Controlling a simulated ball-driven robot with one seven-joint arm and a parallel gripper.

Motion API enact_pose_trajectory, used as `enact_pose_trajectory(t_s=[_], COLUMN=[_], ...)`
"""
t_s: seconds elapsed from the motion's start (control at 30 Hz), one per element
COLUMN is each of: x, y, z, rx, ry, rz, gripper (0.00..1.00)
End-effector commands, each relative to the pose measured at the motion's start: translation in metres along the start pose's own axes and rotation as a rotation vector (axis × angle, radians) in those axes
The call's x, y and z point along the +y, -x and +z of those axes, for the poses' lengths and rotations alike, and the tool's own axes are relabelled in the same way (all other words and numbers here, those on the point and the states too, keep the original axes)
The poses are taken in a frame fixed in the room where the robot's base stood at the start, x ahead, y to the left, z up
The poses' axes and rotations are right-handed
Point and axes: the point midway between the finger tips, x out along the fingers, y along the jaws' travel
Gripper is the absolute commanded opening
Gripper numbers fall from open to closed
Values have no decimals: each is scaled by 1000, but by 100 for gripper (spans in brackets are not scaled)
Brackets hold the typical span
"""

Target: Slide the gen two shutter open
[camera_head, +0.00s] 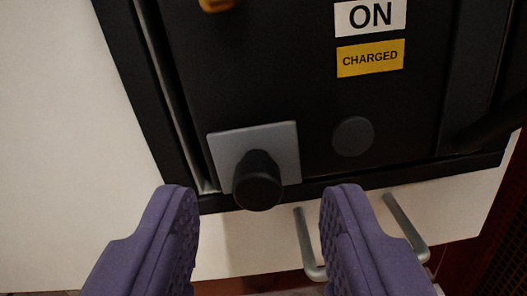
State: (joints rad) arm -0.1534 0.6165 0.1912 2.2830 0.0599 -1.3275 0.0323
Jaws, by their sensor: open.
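A grey square plate (277,140) with a black round knob (257,181) sits low on the black breaker panel (270,75). It looks like the shutter, though no name on it is visible. A dark round disc (352,136) lies to the right of the plate. My gripper (258,200) is open, its two purple fingers apart on either side of the knob in the picture. Nothing is between the fingertips that I can see being held; whether they reach the knob in depth I cannot tell.
A white ON label (370,16) and a yellow CHARGED label (370,58) are above right. A yellow part (217,4) shows at the top edge. Two grey bar handles (305,240) (405,225) stick out below the panel, close to my right finger. White cabinet surface (70,120) lies left.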

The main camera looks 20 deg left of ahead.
Motion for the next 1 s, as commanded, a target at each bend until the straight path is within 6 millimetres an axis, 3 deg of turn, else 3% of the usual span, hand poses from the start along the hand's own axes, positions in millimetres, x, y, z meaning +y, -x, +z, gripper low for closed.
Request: enact_pose_trajectory(t_s=[0.13, 0.4, 0.43, 0.63, 0.87, 1.0], x=[0, 0, 0, 0, 3, 25], y=[-15, -18, -18, -18, -18, -19], z=[0, 0, 0, 0, 0, -3], rx=[1, -1, -1, -1, 0, 5], ry=[0, 0, 0, 0, 0, 1], rz=[0, 0, 0, 0, 1, 3], gripper=[46, 46, 44, 0, 0, 0])
